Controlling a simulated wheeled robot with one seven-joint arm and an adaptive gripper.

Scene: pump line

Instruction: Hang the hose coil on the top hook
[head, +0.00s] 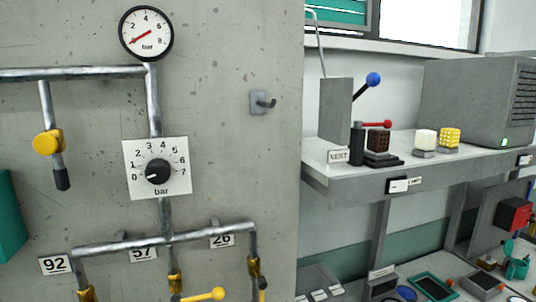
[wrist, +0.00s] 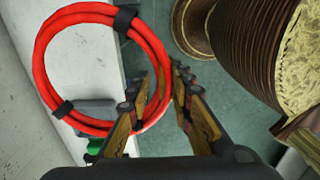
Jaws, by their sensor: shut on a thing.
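The hose coil (wrist: 48,50), a red ring of hose bound with black ties, fills the left of the wrist view. My gripper (wrist: 165,92) is shut on the coil's right side, and most of the ring extends to the left of the fingers. One dark hook (head: 265,103) on a grey plate juts from the concrete wall in the head view, right of the gauge. No other hook shows there. Neither the coil nor my gripper is in the head view, so their distance from the hook cannot be told.
Left of the hook are a pressure gauge (head: 146,33), pipes and a dial plate (head: 183,188). Right of it, a shelf (head: 350,182) carries levers and lamps. In the wrist view, a brown ribbed object (wrist: 250,50) is close on the right. Bare wall surrounds the hook.

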